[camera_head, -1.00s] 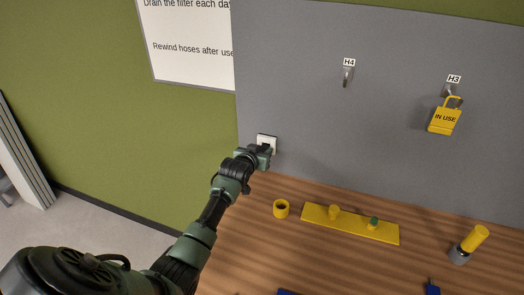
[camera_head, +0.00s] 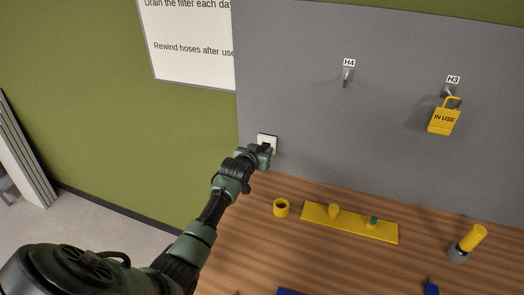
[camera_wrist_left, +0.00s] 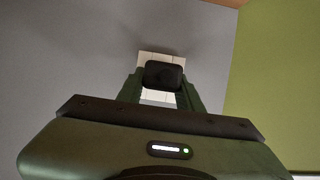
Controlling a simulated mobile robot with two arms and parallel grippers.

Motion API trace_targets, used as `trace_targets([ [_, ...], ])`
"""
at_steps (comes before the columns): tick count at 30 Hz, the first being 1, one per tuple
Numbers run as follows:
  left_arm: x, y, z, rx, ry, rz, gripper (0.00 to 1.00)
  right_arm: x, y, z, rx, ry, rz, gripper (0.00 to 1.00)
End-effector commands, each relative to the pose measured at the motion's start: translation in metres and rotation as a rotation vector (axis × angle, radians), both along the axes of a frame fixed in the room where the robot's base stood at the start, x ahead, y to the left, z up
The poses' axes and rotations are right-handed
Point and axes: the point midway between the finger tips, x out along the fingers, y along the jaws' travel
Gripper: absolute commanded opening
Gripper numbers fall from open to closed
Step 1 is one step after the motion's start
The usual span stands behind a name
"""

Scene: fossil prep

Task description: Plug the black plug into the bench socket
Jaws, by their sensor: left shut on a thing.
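The bench socket (camera_head: 268,139) is a white plate low on the grey panel, just above the wooden bench. My left gripper (camera_head: 264,152) is right in front of it and covers its lower part. In the left wrist view, my left gripper (camera_wrist_left: 164,88) is shut on the black plug (camera_wrist_left: 164,75), which sits between the fingertips. The white socket plate (camera_wrist_left: 161,56) shows behind the plug, above and below it. Whether the plug's pins are in the socket is hidden. My right gripper is not in view.
Hook H4 (camera_head: 346,76) is empty.

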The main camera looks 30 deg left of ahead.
Motion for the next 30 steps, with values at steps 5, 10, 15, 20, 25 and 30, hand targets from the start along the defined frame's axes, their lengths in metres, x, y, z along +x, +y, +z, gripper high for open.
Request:
trace_targets([
  [5,0.0,0.0,0.001,0.0,0.0,0.0,0.0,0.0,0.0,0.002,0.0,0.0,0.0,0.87],
  [10,0.0,0.0,0.001,0.0,0.0,0.0,0.0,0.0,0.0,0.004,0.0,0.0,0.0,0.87],
  [15,0.0,0.0,0.001,0.0,-0.001,0.0,0.0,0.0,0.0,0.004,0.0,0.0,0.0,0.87],
  [20,0.002,0.0,0.0,0.0,-0.001,0.0,0.0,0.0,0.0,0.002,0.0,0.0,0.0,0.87],
  [25,0.008,0.002,0.0,0.0,-0.001,0.0,0.0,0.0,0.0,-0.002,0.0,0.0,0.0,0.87],
  [30,0.013,0.003,0.0,0.0,-0.001,0.0,0.0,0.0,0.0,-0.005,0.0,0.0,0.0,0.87],
])
